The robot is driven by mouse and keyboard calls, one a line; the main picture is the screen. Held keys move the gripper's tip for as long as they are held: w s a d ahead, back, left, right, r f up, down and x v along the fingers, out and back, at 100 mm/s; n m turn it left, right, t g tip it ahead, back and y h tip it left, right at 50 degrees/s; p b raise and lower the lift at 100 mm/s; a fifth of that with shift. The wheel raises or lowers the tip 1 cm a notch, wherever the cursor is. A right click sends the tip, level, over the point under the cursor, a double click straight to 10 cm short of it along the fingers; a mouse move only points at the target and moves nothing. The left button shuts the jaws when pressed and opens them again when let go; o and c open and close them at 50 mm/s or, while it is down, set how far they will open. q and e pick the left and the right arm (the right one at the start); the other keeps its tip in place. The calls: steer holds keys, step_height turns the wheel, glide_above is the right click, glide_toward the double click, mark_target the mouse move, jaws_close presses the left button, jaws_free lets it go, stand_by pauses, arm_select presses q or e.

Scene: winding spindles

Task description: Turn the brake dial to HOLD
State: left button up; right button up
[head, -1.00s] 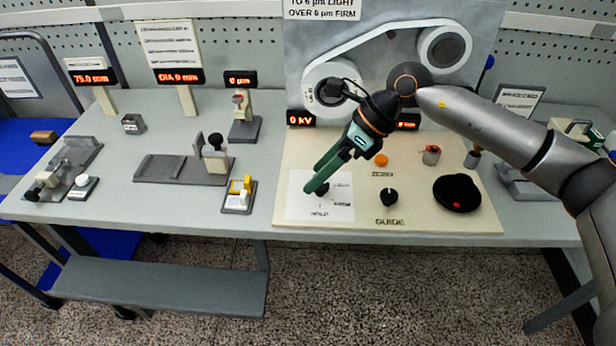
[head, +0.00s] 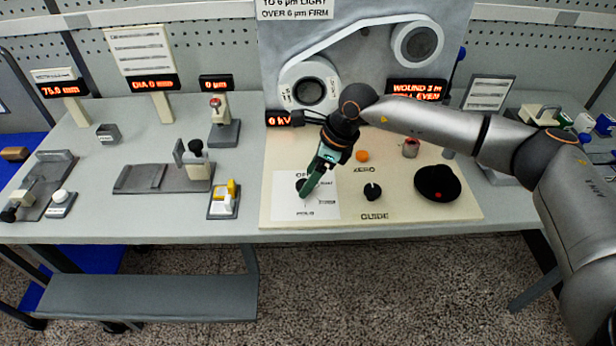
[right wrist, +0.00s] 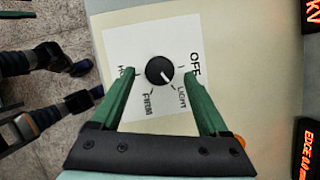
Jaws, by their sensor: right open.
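The brake dial is a round black knob with a white pointer line, on a white card (head: 328,207) printed OFF, LIGHT, FIRM and HOLD. In the right wrist view the dial (right wrist: 158,69) shows whole, its pointer line towards LIGHT. The HOLD label is partly covered by a finger. My right gripper (right wrist: 160,74), with green fingers, is open, one fingertip on each side of the dial with a gap to it. In the head view this gripper (head: 306,192) points down over the card and partly hides the dial.
A GUIDE knob (head: 372,191), an orange button (head: 362,156) and a black pad with a red dot (head: 437,184) share the cream panel (head: 410,209). A yellow and white switch (head: 224,199) stands left of it. A winding machine (head: 350,60) rises behind.

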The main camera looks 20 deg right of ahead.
steer(key=shift+w+a+f, duration=0.15)
steer(key=shift+a+f, duration=0.1)
steer(key=shift+f, duration=0.4)
jaws_close()
